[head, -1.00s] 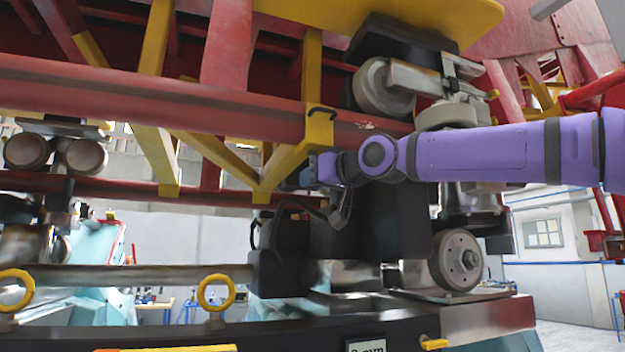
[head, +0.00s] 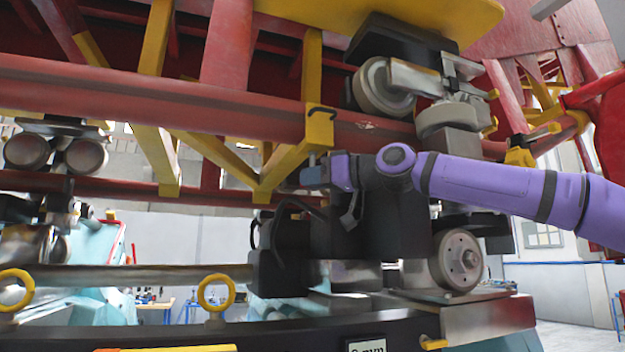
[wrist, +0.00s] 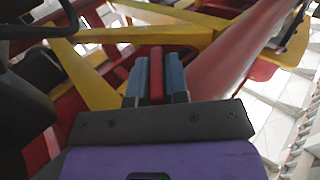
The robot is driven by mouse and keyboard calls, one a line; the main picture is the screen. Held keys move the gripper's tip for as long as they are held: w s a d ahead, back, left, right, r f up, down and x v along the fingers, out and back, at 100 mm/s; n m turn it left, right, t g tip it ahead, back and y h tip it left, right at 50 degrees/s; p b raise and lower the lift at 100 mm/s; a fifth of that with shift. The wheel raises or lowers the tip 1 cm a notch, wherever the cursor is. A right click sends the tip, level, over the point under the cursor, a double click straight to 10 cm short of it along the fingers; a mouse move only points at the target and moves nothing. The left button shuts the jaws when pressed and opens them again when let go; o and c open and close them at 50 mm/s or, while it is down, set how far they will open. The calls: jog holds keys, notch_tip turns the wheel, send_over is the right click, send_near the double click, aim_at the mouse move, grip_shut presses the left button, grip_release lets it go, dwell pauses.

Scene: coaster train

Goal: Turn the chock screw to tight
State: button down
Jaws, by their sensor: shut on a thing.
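My gripper (head: 314,177) is in the middle of the head view, in front of the black blocks under the red rail. In the wrist view its two blue-grey fingers (wrist: 157,72) are shut on a narrow red bar (wrist: 156,78). The bar appears to be the handle of the chock screw. In the head view my wrist and the dark housing hide the screw. I cannot tell its turn angle or whether it is tight.
A red rail (head: 230,108) with yellow braces (head: 287,163) runs above my gripper. Wheels stand at right, including a lower wheel (head: 457,260). A black block (head: 278,270) and a yellow ring (head: 216,291) are below left. A dark cable loops close to my gripper.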

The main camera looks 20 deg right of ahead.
jog(key=n+g+y, duration=0.2)
jog(key=g, duration=0.1)
jog(key=n+g+y, duration=0.2)
jog(key=n+g, duration=0.1)
jog(key=shift+g, duration=0.3)
jog(key=shift+n+g+y, duration=0.7)
jog(key=shift+n+g, duration=1.3)
jog(key=shift+g, duration=1.4)
jog(key=c, duration=1.2)
grip_release()
jog(key=shift+o, duration=0.2)
jog(key=d, duration=1.1)
jog(key=shift+a, duration=0.1)
